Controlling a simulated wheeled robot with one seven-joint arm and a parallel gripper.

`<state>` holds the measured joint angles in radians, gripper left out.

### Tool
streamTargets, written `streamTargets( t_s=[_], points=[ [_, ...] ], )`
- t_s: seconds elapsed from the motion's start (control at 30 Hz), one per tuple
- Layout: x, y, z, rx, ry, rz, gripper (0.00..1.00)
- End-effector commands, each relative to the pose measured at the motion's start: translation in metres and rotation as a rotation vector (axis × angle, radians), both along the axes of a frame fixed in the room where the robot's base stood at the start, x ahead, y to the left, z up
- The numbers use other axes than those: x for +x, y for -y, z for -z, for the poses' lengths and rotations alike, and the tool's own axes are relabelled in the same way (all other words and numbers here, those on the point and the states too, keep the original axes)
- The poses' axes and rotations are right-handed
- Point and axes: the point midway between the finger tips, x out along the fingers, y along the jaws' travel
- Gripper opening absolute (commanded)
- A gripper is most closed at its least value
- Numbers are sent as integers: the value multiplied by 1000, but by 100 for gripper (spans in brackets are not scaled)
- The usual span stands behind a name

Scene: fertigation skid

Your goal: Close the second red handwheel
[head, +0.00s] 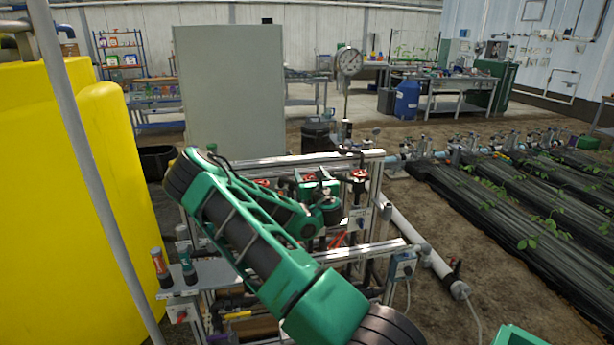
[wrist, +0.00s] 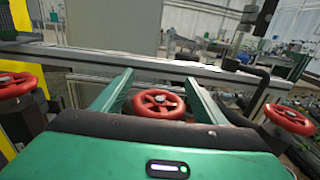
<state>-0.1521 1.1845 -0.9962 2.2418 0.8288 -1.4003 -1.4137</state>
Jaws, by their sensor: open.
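Three red handwheels stand in a row in the wrist view: one at the left edge (wrist: 14,86), a middle one (wrist: 158,103) and one at the right (wrist: 290,119). The middle handwheel, second in the row, lies between the two green fingers of my gripper (wrist: 160,78). The fingers are spread, with a gap on each side of the wheel, and I see no clear contact. The lower edge of this wheel is hidden by my gripper body. In the head view my gripper (head: 318,188) is over the skid, beside the right handwheel (head: 358,177).
A metal rail (wrist: 230,73) runs just behind the handwheels, with a black bent hose (wrist: 262,88) at the right. A tall grey panel (head: 230,90) stands behind the skid. A yellow tank (head: 70,200) is at the left. Plant beds (head: 520,200) lie at the right.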

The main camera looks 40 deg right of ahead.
Motion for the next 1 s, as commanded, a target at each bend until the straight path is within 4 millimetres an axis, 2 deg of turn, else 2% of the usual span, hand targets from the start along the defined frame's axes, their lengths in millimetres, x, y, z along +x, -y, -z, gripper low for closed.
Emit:
streamTargets(
  t_s=[0.4,0.43,0.5,0.6,1.0],
  points=[
    [3,-1,-2,-1,2,-4,66],
    [3,-1,-2,-1,2,-4,61],
    [3,-1,-2,-1,2,-3,44],
    [3,-1,-2,-1,2,-4,25],
    [3,-2,-1,-2,0,35,25]
  ],
)
